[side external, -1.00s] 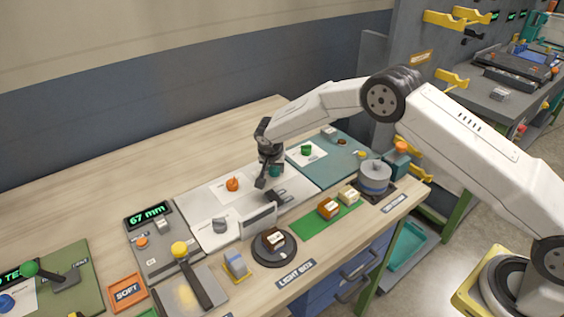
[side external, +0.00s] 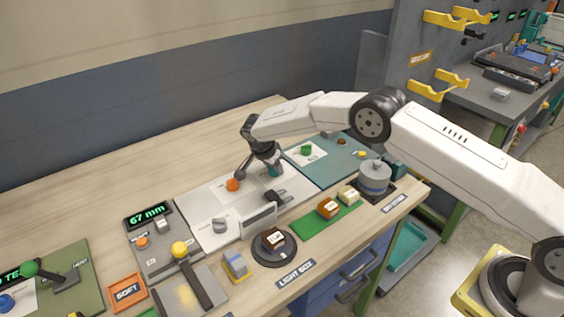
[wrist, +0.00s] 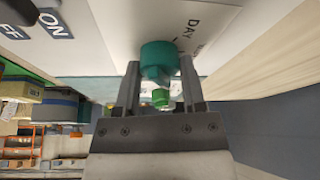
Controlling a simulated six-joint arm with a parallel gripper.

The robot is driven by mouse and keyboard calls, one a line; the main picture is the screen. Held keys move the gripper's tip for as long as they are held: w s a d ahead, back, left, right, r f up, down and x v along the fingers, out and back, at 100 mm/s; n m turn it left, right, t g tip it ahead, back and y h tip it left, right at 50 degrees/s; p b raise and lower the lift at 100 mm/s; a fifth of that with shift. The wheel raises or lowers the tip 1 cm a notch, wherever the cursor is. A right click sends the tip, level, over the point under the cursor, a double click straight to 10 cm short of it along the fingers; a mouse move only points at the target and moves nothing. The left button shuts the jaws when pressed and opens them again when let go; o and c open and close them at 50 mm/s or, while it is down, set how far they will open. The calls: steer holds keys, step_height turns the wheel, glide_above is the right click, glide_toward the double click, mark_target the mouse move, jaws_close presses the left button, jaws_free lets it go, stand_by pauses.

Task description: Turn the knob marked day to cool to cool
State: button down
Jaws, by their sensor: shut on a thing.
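The teal knob (side external: 274,171) stands on the white light-box panel (side external: 215,190), partly hidden by my gripper (side external: 261,168). In the wrist view the teal knob (wrist: 158,56) lies between my two fingers, with the printed word DAY on the white panel just right of it. My gripper (wrist: 160,68) is shut on the knob, one finger on each side. The rest of the printed marking is too blurred or cut off to read, and I cannot tell where the knob's pointer stands.
An orange knob (side external: 232,185) stands left of my gripper on the same panel, and a grey knob (side external: 219,225) nearer the front. A green knob (side external: 306,150) is on the teal board behind right. A grey cylinder (side external: 374,177) stands at the right.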

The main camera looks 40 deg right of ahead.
mark_target(267, 180)
steer(key=shift+c, duration=0.9)
jaws_free()
steer(key=v, duration=0.7)
steer(key=shift+r, duration=0.35)
steer(key=shift+s+a, duration=0.1)
steer(key=s+d+r+n+y, duration=0.1)
steer(key=s+n, duration=0.4)
steer(key=s, duration=0.6)
steer(key=s+d+r+n+t+y, duration=0.1)
steer(key=s+n, duration=0.4)
steer(key=s, duration=0.6)
steer(key=s+d+r+n+y, duration=0.2)
steer(key=s+d+n, duration=0.3)
steer(key=s, duration=0.6)
steer(key=shift+s+r, duration=0.2)
steer(key=shift+r, duration=0.7)
